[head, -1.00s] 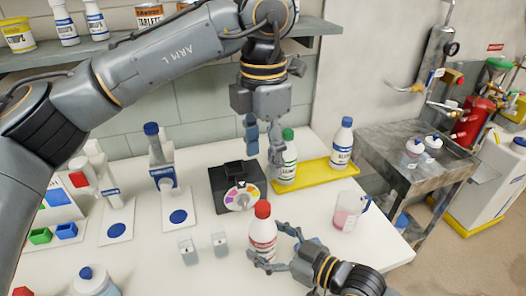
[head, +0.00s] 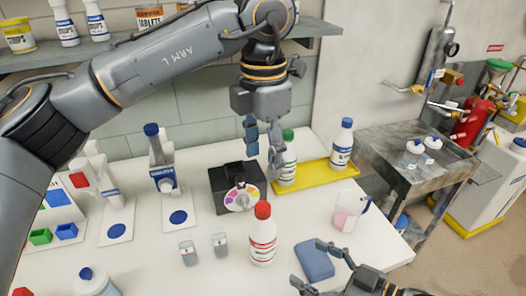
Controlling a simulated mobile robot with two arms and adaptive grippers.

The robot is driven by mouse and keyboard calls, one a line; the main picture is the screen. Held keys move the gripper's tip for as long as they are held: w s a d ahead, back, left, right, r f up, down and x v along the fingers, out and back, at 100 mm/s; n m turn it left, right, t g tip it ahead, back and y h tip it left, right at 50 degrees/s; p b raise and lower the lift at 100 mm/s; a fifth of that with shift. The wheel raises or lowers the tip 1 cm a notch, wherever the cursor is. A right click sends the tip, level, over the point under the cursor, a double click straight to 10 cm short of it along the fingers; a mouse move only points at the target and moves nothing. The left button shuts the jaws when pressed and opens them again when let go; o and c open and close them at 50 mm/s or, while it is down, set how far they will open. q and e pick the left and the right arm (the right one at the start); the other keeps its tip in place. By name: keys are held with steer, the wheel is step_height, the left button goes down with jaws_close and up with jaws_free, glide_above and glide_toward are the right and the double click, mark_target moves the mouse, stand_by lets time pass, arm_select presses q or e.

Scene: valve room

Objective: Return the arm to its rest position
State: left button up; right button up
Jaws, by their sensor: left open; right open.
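My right gripper (head: 308,266) is open and empty at the bottom of the head view, low over the front of the white table. Its fingers are apart, to the right of a white bottle with a red cap (head: 262,240), which stands upright and clear of them. A blue block-like pad (head: 314,261) lies by its fingers; I cannot tell if they touch it. My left gripper (head: 263,138) hangs fingers down, open, in front of the green-capped bottle (head: 288,165) and partly hides it. Nothing shows between its fingers.
A yellow tray (head: 315,175) holds the green-capped bottle and a blue-capped bottle (head: 342,143). A black device with a colour dial (head: 238,195), a beaker with pink liquid (head: 347,212) and two small grey-capped vials (head: 188,253) stand nearby. A shelf (head: 170,52) runs behind my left arm.

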steer(key=shift+s+d+r, duration=0.15)
steer(key=shift+s+d, duration=0.1)
steer(key=shift+d, duration=0.05)
steer(key=shift+r, duration=0.1)
